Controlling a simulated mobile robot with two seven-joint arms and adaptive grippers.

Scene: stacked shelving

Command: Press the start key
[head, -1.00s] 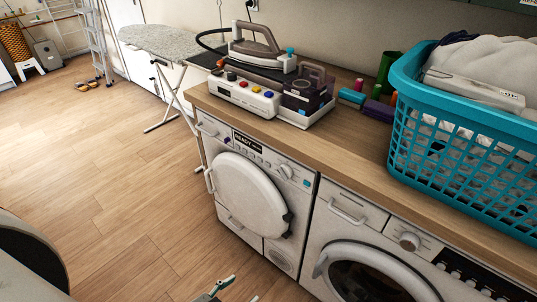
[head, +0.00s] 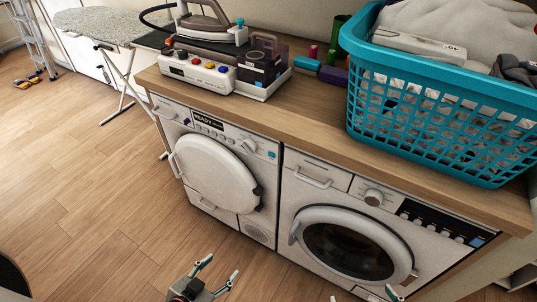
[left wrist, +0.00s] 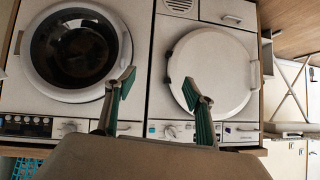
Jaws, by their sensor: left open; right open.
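The left white machine (head: 215,165) has a closed round white door and a front panel with a READY display (head: 208,121), small keys, a knob (head: 249,146) and a blue mark (head: 271,155). The right white machine (head: 318,197) has a dark glass door and a black panel with a row of keys (head: 430,222). I cannot read which key is start. My left gripper (head: 218,268) is open and empty, low in front of the machines. Its fingers (left wrist: 157,88) show in the left wrist view, where the machines appear upside down. My right gripper (head: 362,297) is open, mostly cut off at the bottom edge.
A wooden counter (head: 300,110) tops the machines. It carries an iron station (head: 205,72), thread spools and a teal laundry basket (head: 440,115) overhanging near the front edge. An ironing board (head: 95,25) stands behind left.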

